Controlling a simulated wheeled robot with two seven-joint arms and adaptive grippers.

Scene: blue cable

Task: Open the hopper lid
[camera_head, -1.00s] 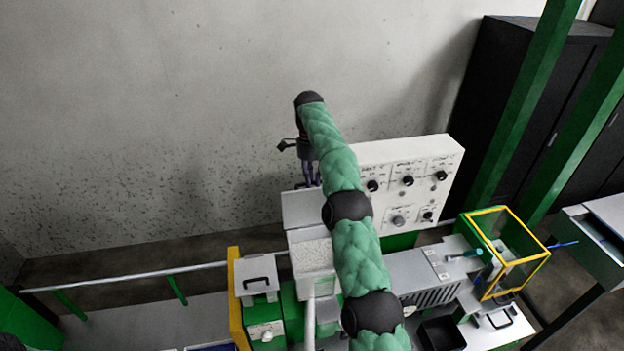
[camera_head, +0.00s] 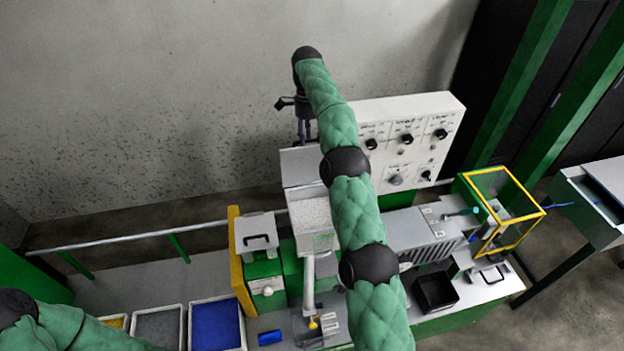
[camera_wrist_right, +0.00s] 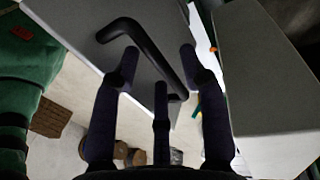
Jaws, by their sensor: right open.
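The hopper (camera_head: 313,242) stands mid-bench, its top uncovered and pale granules (camera_head: 311,212) showing inside. Its grey lid (camera_head: 301,167) is raised at the back, partly hidden by my right arm. My right gripper (camera_head: 305,138) is open at the lid's far upper edge. In the right wrist view the lid (camera_wrist_right: 75,18) shows with its black bar handle (camera_wrist_right: 152,45). The spread fingers of my right gripper (camera_wrist_right: 160,70) lie on both sides of the handle; I cannot tell whether they touch it. My left arm shows at the lower left; its gripper is out of view.
A white control panel (camera_head: 408,120) stands close right of the lid. A yellow-framed guard box (camera_head: 513,243), a black bin (camera_head: 436,291) and a handled grey cover (camera_head: 257,229) are on the bench. A blue-filled tray (camera_head: 216,322) is at lower left. The wall behind is bare.

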